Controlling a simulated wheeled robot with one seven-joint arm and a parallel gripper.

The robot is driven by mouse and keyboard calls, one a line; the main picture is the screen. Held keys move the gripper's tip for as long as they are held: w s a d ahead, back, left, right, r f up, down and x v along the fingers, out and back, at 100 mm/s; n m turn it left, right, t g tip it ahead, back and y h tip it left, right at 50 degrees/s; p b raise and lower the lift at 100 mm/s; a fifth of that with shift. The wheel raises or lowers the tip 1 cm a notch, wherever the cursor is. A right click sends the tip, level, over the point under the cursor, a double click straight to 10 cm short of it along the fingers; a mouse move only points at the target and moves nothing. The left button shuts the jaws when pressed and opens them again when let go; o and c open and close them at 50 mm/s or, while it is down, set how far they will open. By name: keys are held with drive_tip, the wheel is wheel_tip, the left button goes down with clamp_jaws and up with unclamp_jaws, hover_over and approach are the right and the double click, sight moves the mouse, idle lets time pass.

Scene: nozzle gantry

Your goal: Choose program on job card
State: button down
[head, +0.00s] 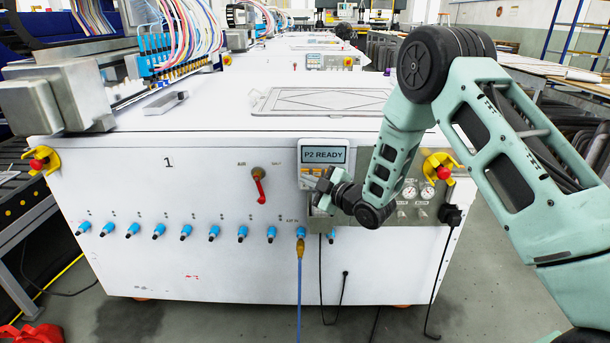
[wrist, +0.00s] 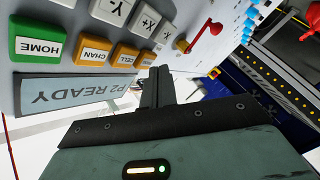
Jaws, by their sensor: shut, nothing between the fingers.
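The control panel's display (head: 324,155) on the front of the white machine reads "P2 READY"; the same display (wrist: 63,92) shows upside down in the wrist view. Beside it in the wrist view are a green HOME key (wrist: 39,47), an orange CHAN key (wrist: 90,51), an orange CELL key (wrist: 124,57) and white X+ and Y keys. My gripper (wrist: 158,75) is shut and empty, with its fingertips close to the orange keys; I cannot tell whether they touch. In the head view my gripper (head: 322,190) is in front of the panel's lower part and hides some keys. No job card can be made out.
A red-handled lever (head: 260,188) is left of the panel. A yellow-ringed red emergency button (head: 441,170) and gauges (head: 418,190) are to its right. Blue fittings (head: 214,233) line the machine's front. A flat grey plate (head: 320,101) lies on top.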

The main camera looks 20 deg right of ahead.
drive_tip(key=shift+s, duration=0.25)
drive_tip(key=shift+a, duration=0.1)
drive_tip(key=shift+s+a+b, duration=0.1)
drive_tip(key=shift+s+a, duration=0.15)
drive_tip(key=shift+s, duration=0.55)
drive_tip(key=shift+s+a+b, duration=0.1)
drive_tip(key=shift+s+a, duration=0.15)
drive_tip(key=shift+s, duration=0.55)
drive_tip(key=shift+s+a+b, duration=0.1)
drive_tip(key=shift+s+a, duration=0.15)
drive_tip(key=shift+s, duration=0.55)
idle(0.7)
